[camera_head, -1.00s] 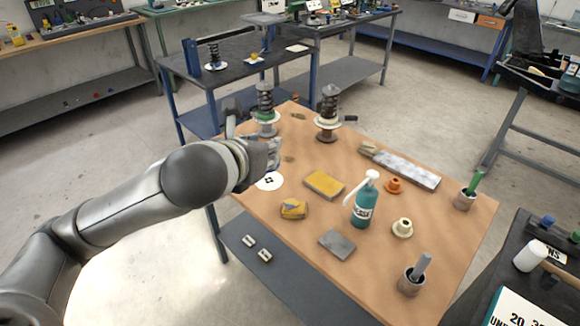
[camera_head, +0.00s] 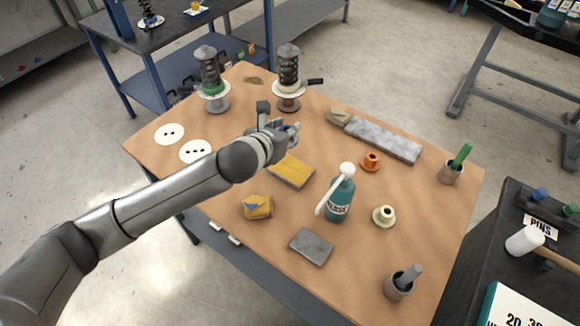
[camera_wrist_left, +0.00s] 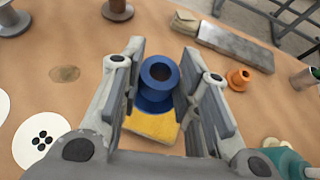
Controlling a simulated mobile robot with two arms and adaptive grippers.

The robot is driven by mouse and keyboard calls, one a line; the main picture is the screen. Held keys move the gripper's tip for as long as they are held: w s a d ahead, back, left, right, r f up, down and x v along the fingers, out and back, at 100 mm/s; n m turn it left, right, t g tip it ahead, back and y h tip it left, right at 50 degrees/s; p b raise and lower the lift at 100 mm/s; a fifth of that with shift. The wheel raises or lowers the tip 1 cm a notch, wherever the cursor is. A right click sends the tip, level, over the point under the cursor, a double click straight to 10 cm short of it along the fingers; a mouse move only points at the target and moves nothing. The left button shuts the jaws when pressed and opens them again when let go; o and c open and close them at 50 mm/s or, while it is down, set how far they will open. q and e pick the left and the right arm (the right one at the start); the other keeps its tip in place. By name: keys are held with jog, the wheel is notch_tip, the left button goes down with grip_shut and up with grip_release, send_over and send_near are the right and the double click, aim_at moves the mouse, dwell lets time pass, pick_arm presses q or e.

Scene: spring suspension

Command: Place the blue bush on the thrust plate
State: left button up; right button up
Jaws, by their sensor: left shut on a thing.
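My left gripper (camera_head: 284,131) is over the middle of the table, shut on the blue bush (camera_wrist_left: 156,92). In the left wrist view the bush is a flanged ring with its bore facing the camera, between the fingers. In the head view the fingers mostly hide it. Two spring units stand at the back of the table: one with a green collar (camera_head: 214,90) and one with a dark spring (camera_head: 288,68). Two white discs with dark holes (camera_head: 169,133) (camera_head: 195,151) lie at the left. I cannot tell which part is the thrust plate.
A yellow pad (camera_head: 291,171) lies under the gripper. A teal bottle (camera_head: 341,195), an orange bush (camera_head: 371,161) and a cream bush (camera_head: 384,216) stand to the right. A grey bar (camera_head: 383,139) lies behind them. Bare table lies between the discs and spring units.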

pick_arm(q)
jog(key=f, duration=0.1)
jog(key=d+f, duration=0.1)
jog(key=shift+s+f, duration=0.2)
jog(key=shift+f, duration=0.2)
jog(key=f, duration=0.4)
jog(key=shift+w+f, duration=0.15)
jog(key=shift+w, duration=0.05)
jog(key=shift+f, duration=0.55)
notch_tip(320, 180, down, 2)
jog(key=shift+f, duration=0.65)
jog(key=o, duration=0.9)
pick_arm(e)
jog(key=shift+a, duration=0.25)
